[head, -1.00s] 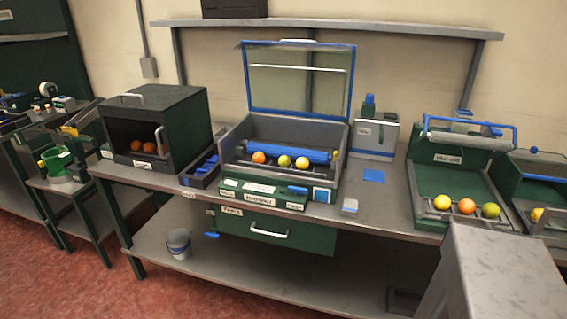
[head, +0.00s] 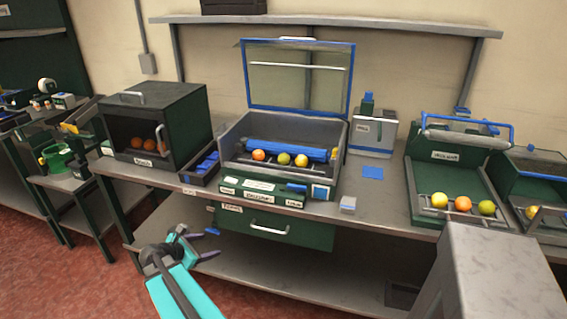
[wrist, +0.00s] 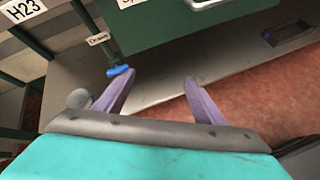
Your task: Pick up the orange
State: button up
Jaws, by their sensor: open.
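One orange (head: 258,155) lies in the open machine at the centre of the bench, left of two yellow-green fruits. Another orange (head: 462,203) sits between two yellowish fruits in the tray of the right-hand machine. Two more oranges (head: 149,145) are inside the dark box at left. My gripper (head: 202,243) is in front of the bench, low, by the lower shelf and left of the drawer. In the wrist view its two purple fingers (wrist: 159,78) are apart with nothing between them. No orange shows in the wrist view.
The central machine's glass lid (head: 298,80) stands raised. A green drawer (head: 275,227) hangs under the bench top (head: 385,205). In the wrist view, a small bucket (wrist: 78,98) and a blue piece (wrist: 120,70) are near the left finger. A grey block (head: 500,270) fills the lower right.

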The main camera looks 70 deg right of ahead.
jog(key=s+d+r+n+g+h, duration=0.1)
jog(key=s+d+r+n+h, duration=0.1)
jog(key=d+r, duration=0.65)
jog(key=s+d+r+n+g+h, duration=0.1)
jog(key=s+d+r+n+h, duration=0.15)
jog(key=d+r, duration=0.6)
jog(key=m+g+p, duration=0.1)
jog(key=m, duration=0.2)
send_near(280, 159)
jog(key=shift+n, duration=0.25)
jog(key=v, duration=0.4)
jog(key=shift+w+r, duration=0.15)
jog(key=shift+d, duration=0.1)
jog(key=shift+p+x, duration=0.95)
jog(key=shift+x, duration=3.35)
jog(key=shift+f+p+x, duration=0.2)
jog(key=shift+p+x, duration=0.7)
jog(key=shift+x, duration=1.7)
jog(key=c, duration=1.2)
